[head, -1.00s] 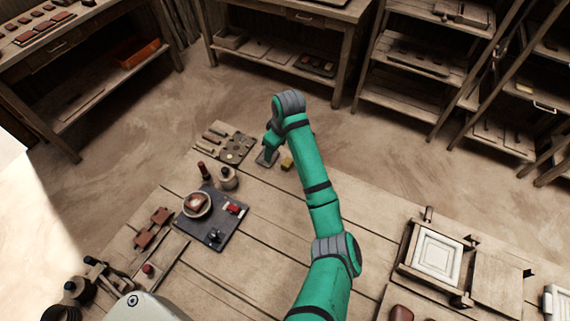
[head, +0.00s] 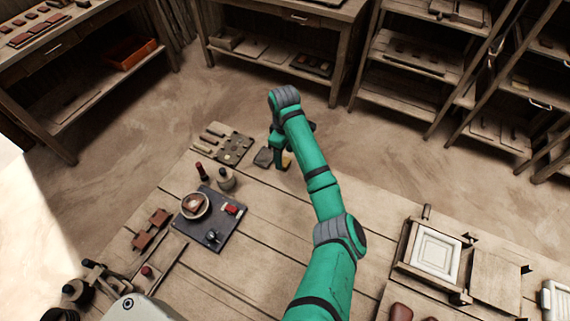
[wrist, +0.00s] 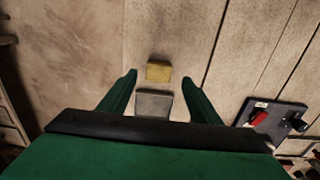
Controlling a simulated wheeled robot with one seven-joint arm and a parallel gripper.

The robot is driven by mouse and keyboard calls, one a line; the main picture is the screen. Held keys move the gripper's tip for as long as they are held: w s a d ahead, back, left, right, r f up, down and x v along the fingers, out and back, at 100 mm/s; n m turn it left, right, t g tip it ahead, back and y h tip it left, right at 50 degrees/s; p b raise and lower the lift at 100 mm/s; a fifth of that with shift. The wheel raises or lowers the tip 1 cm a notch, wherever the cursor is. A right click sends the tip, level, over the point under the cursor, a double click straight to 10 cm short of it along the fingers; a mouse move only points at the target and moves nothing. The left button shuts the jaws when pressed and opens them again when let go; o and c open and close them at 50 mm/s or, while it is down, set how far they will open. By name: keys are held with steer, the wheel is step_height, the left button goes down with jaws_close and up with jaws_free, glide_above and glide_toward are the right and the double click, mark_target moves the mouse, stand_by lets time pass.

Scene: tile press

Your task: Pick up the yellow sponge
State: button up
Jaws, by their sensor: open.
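The yellow sponge (wrist: 158,71) lies on the wooden table near its edge, ahead of and between my fingers in the wrist view. A grey square block (wrist: 153,103) lies close behind it, nearer my palm. In the head view the sponge (head: 287,159) is partly hidden by my arm, and the grey block (head: 264,157) shows to its left. My gripper (wrist: 160,75) is open and empty, its two green fingers spread to either side of the sponge and block. I cannot tell how high the fingers are above the table.
A dark mat (head: 215,225) with a bowl (head: 195,205) and a red item (head: 233,208) lies left of my arm. A small jar (head: 226,179) and a tool board (head: 228,143) stand nearer the sponge.

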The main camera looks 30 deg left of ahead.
mark_target(285, 162)
step_height(285, 162, down, 4)
steer(key=shift+w+d+f, duration=0.1)
steer(key=c, duration=1.1)
